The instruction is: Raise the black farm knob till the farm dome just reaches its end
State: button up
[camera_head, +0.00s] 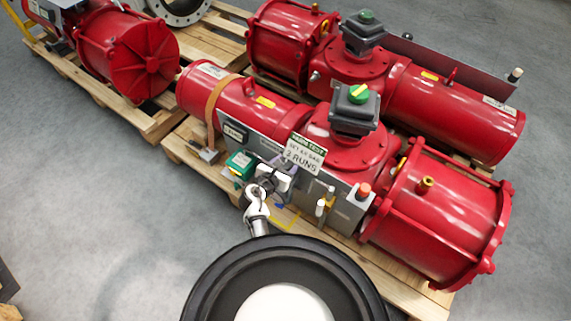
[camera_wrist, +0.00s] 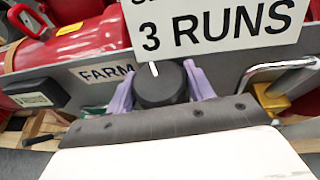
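The black farm knob (camera_wrist: 160,88) sits on a grey panel, right of a FARM label (camera_wrist: 103,74), in the wrist view. Its white mark points up, tilted slightly left. My gripper (camera_wrist: 159,82) has one purple finger on each side of the knob, and both appear to touch it. In the head view my gripper (camera_head: 270,184) is at the panel's front, and the knob cannot be made out there. A green dome (camera_head: 358,93) with a yellow bar tops the nearer red actuator. Another green dome (camera_head: 367,17) tops the farther one. No readable label tells which is the farm dome.
A white sign (camera_wrist: 222,22) reading "3 RUNS" hangs just above the knob. A bent metal handle (camera_wrist: 275,68) and a yellow part (camera_wrist: 270,98) are to the right. A green box (camera_head: 240,164) is left of my gripper. The actuators rest on wooden pallets (camera_head: 185,150).

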jog(key=c, duration=0.3)
jog(key=shift+m+g+h, duration=0.5)
jog(key=shift+m+h, duration=0.1)
jog(key=shift+m, duration=0.2)
jog(key=shift+c, duration=0.2)
jog(key=o, duration=1)
jog(key=v, duration=1.4)
jog(key=shift+f, duration=0.1)
